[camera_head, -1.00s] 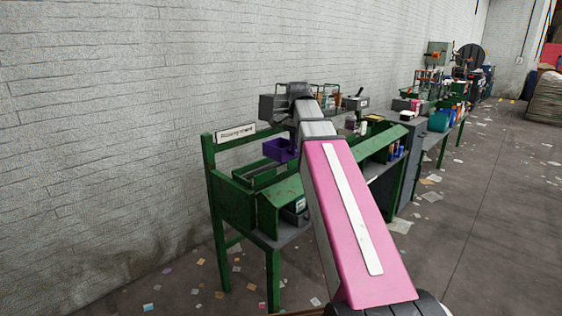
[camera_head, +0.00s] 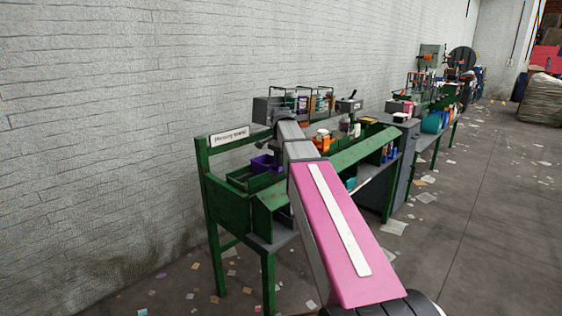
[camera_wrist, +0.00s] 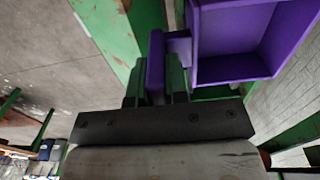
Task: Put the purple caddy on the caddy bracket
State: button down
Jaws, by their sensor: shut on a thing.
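The purple caddy (camera_head: 262,166) is an open box at the left end of the green bench. In the head view it sits low, at or just over a green frame (camera_head: 240,183) that may be the caddy bracket; I cannot tell whether they touch. In the wrist view, my gripper (camera_wrist: 155,85) is shut on an upright purple tab on the side of the caddy (camera_wrist: 235,35). Green metal shows just under and beside the caddy there. In the head view my arm hides the fingers and part of the caddy.
A label sign (camera_head: 229,136) stands on the bench's back left. Grey bins and racks with bottles (camera_head: 315,105) stand to the right along the wall. A grey cabinet (camera_head: 402,165) follows. The floor at right is open, with scattered paper.

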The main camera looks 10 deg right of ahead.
jog(key=shift+f, duration=0.2)
jog(key=c, duration=1.1)
grip_release()
notch_tip(320, 180, up, 12)
jog(key=shift+r, duration=0.1)
